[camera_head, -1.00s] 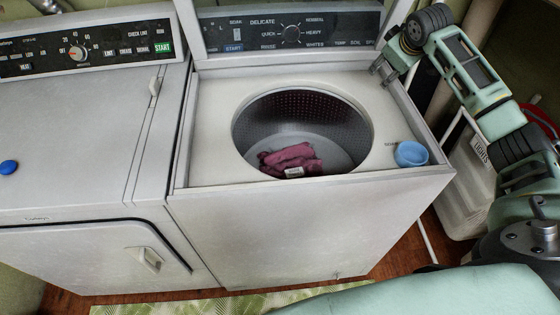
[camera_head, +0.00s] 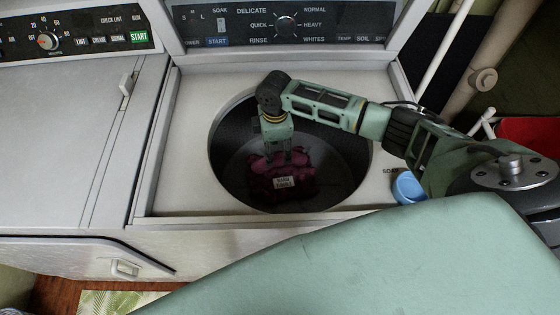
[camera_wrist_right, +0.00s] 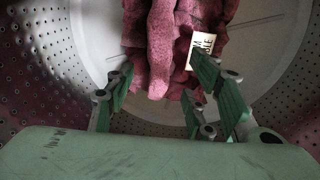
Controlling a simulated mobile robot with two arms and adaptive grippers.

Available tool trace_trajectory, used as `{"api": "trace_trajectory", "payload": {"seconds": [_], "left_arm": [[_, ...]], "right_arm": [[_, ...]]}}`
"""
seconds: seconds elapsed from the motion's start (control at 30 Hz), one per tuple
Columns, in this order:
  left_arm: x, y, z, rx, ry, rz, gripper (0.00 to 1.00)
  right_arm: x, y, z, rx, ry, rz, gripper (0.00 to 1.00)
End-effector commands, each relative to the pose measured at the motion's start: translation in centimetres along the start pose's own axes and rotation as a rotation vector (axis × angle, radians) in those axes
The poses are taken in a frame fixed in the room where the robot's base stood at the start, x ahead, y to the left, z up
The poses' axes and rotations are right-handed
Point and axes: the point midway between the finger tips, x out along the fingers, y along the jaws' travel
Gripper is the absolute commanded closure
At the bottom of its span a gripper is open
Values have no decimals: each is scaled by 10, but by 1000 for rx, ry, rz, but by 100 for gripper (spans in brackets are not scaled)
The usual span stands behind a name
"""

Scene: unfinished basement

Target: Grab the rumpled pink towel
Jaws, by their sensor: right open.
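The rumpled pink towel (camera_head: 283,186) lies at the bottom of the washer drum (camera_head: 232,150), with a white tag facing the front. In the right wrist view the towel (camera_wrist_right: 160,45) hangs into the top of the picture, its tag at the right. My right gripper (camera_head: 279,160) reaches down into the drum, at the towel's far edge. In the right wrist view its green fingers (camera_wrist_right: 160,95) are spread apart, with a fold of the towel between or just beyond their tips. I cannot tell whether they touch it. My left gripper is not in view.
A blue soap cup (camera_head: 408,187) sits at the washer's right front corner. The washer's control panel (camera_head: 285,25) stands behind the opening. A dryer (camera_head: 65,150) stands at the left, its top clear where visible.

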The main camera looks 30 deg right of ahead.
Motion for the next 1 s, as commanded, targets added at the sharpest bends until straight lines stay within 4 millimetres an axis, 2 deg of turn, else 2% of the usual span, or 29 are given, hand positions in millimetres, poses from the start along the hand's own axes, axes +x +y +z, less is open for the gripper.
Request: {"api": "trace_trajectory", "payload": {"seconds": [0.03, 0.1, 0.23, 0.4, 0.6, 0.67, 1.0], "left_arm": [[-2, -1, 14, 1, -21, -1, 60], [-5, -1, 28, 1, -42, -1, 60], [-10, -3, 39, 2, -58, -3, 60], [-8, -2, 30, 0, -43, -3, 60], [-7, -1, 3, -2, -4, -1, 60], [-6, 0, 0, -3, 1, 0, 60], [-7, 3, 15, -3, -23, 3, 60]], "right_arm": [[5, 0, 0, 1, -1, -1, 51], [13, 0, 2, 2, -1, -1, 51], [34, 0, 6, 4, -3, -1, 51], [52, 1, 5, 2, 1, 2, 51], [55, 1, 5, 3, 0, 2, 51], [55, 1, 5, 3, 1, 2, 51], [54, 1, 5, 3, 1, 3, 81]]}}
